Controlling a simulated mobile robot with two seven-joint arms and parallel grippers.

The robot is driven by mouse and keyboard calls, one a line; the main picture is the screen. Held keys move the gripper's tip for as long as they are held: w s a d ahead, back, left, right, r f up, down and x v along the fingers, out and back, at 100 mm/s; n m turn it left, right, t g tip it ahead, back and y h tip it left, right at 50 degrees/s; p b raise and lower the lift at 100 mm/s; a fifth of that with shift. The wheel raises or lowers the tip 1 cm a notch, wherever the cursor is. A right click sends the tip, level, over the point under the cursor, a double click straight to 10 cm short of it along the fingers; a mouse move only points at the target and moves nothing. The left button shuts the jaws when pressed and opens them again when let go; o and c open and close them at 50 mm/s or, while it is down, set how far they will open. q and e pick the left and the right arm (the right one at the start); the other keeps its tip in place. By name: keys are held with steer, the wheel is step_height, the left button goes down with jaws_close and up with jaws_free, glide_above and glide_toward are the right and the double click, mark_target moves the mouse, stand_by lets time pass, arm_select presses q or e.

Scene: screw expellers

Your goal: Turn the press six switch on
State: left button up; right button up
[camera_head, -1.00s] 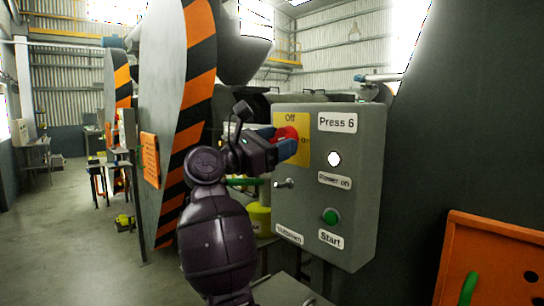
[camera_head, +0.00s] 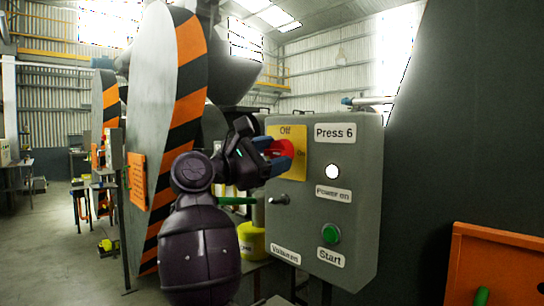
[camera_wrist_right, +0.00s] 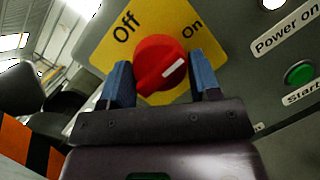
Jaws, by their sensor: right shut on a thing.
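The Press 6 panel (camera_head: 350,240) is a grey box on the right of the head view. Its red rotary switch (camera_head: 279,148) sits on a yellow plate (camera_head: 290,130) marked Off and On. My right gripper (camera_head: 276,153) is at the switch, its blue fingers on either side of the red knob. In the right wrist view the gripper (camera_wrist_right: 160,82) is shut on the knob (camera_wrist_right: 160,62). The knob's white mark points right and slightly up, a little below the On label (camera_wrist_right: 192,29). My left gripper is not in view.
The panel also carries a white round lamp (camera_head: 332,171) over a Power on label, a small toggle (camera_head: 280,200) and a green Start button (camera_head: 330,233). A striped machine guard (camera_head: 185,90) stands left. An orange panel (camera_head: 500,260) is at lower right. Open floor lies far left.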

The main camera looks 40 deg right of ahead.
steer(key=o, duration=0.9)
steer(key=shift+b+v, duration=0.35)
steer(key=shift+v, duration=5.1)
steer(key=shift+r, duration=0.1)
